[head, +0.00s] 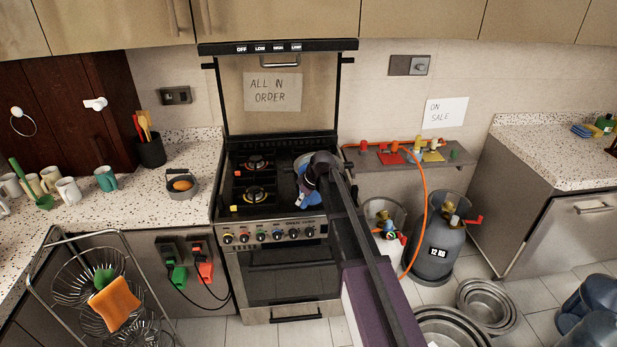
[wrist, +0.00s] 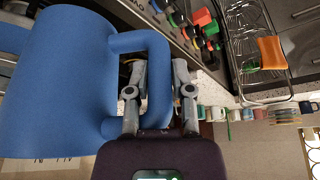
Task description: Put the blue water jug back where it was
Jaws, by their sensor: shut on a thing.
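The blue water jug (wrist: 55,85) fills the left of the wrist view, large and close, with its loop handle pointing right. My gripper (wrist: 160,72) has its two fingers on either side of the handle's outer bar and is shut on it. In the head view my gripper (head: 318,166) is over the right front of the stove. A small blue part of the jug (head: 311,191) shows just below it. My arm and gripper hide much of the jug there, so I cannot tell whether it touches the cooktop.
The stove (head: 262,226) has bare burners on its left. A low shelf (head: 375,172) with an orange hose and gas cylinders (head: 436,250) stands to its right. A wire rack (head: 85,270) is at front left. Steel pans (head: 488,304) and dark blue containers (head: 590,330) are on the floor.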

